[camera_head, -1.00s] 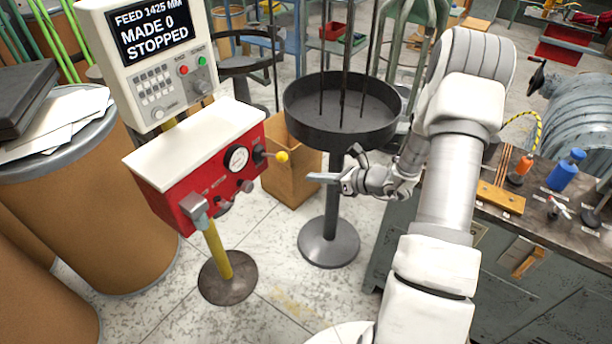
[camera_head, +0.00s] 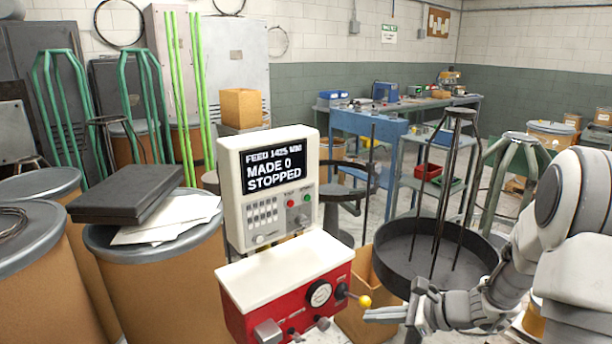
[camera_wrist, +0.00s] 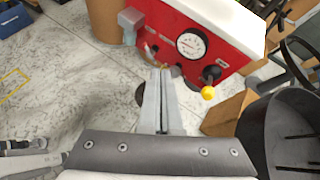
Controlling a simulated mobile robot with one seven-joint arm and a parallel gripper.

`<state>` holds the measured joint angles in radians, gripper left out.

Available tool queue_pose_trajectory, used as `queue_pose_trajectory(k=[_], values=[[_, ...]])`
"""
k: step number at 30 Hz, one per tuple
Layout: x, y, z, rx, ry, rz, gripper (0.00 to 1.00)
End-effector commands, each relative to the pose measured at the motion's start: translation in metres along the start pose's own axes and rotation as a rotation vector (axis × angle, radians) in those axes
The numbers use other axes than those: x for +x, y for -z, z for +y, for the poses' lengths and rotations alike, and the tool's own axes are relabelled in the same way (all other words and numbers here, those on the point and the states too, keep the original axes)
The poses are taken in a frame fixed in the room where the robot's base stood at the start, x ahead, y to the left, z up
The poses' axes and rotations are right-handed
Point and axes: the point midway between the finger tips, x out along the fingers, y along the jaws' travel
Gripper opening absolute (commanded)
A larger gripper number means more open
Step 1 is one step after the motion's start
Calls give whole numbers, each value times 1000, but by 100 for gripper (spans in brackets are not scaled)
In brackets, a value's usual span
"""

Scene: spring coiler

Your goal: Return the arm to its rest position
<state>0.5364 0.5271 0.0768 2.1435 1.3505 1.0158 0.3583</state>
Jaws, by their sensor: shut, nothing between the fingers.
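My gripper (camera_head: 384,314) is shut and empty at the end of my bent arm, low and right of centre in the head view. It points left toward the red control box (camera_head: 285,293), just below and beside its yellow-knobbed lever (camera_head: 364,301). In the wrist view the shut fingers (camera_wrist: 160,100) point at the box's underside, with the lever knob (camera_wrist: 208,92) to their right. I cannot tell the exact gap, but no contact shows. The white display panel (camera_head: 268,188) above the box reads FEED 1425 MM, MADE 0, STOPPED.
A round dark tray (camera_head: 422,262) with upright rods stands just behind my gripper, and a cardboard box (camera_head: 361,322) sits below. Brown drums (camera_head: 165,275) with papers and a black case (camera_head: 128,192) crowd the left. A blue workbench (camera_head: 368,130) stands farther back.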

Motion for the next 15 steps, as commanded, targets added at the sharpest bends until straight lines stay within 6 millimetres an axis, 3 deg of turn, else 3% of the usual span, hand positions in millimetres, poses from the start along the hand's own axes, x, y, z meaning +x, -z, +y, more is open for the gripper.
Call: queue_pose_trajectory(k=[1, 6, 15], values=[[-7, -22, 10, -92, -38, 23, 0], [-27, -70, 46, -394, -171, 106, 0], [-76, -126, 107, -918, -378, 263, 0]])
